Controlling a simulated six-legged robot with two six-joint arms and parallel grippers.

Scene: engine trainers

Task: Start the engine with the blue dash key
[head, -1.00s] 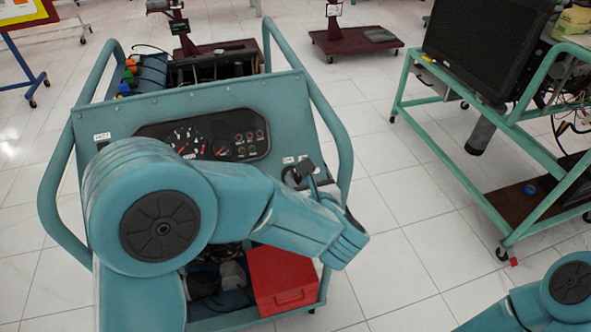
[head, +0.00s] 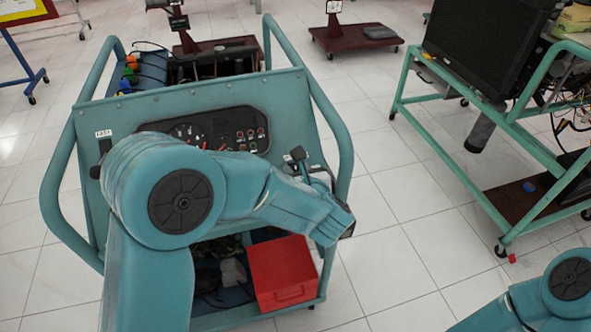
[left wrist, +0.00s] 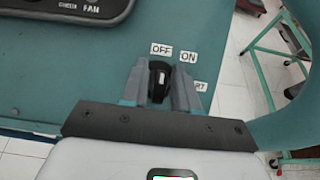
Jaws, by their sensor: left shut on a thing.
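My left gripper (left wrist: 161,82) is shut on a dark key (left wrist: 159,70) at the teal dash panel (left wrist: 90,70) in the left wrist view. One finger is on each side of the key. The key looks black here; no blue shows on it. The OFF label (left wrist: 161,49) is just above it, the ON label (left wrist: 188,55) is to its upper right, and a partly covered label ending in RT (left wrist: 201,86) is at its right. In the head view my left gripper (head: 306,170) is at the panel's right side, and the key cannot be made out.
The engine trainer has a tubular frame (head: 333,120) on both sides and a gauge cluster (head: 215,130). A red box (head: 283,270) sits on its lower shelf. A green trolley (head: 440,130) stands at right. Open tiled floor lies between them. My right gripper is out of view.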

